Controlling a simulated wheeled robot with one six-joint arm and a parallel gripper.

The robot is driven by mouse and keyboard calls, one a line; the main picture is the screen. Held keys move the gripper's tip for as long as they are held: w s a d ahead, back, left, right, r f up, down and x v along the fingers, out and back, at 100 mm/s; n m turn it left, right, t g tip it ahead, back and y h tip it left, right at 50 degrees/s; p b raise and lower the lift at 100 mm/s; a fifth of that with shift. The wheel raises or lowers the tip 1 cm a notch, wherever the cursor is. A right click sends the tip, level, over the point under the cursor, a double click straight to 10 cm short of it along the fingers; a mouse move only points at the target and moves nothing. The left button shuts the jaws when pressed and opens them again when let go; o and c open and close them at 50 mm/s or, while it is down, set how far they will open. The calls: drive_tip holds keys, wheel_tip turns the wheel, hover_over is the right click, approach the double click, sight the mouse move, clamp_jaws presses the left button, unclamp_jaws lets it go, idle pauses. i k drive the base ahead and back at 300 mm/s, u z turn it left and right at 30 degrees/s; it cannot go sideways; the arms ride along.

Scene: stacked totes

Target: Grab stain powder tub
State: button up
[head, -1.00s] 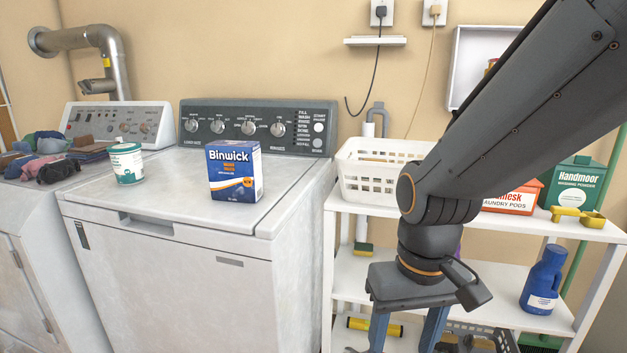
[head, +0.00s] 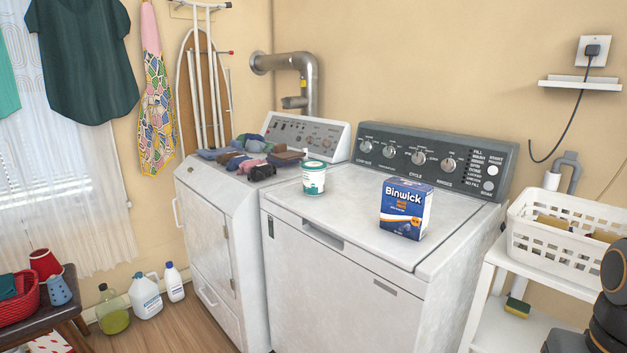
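A small round white tub with a green lid and green label (head: 314,180) stands upright on the left part of the washer's white top (head: 345,215). Its print is too small to read; it is the only tub-shaped thing on the machines. A blue and white Binwick box (head: 406,208) stands to its right, apart from it. My gripper's fingers are out of frame.
Bottles (head: 146,296) stand on the floor beside a dark stool (head: 62,305). The washer top in front of the tub is clear.

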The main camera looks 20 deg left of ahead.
sight(312, 171)
drive_tip(key=u, duration=1.2)
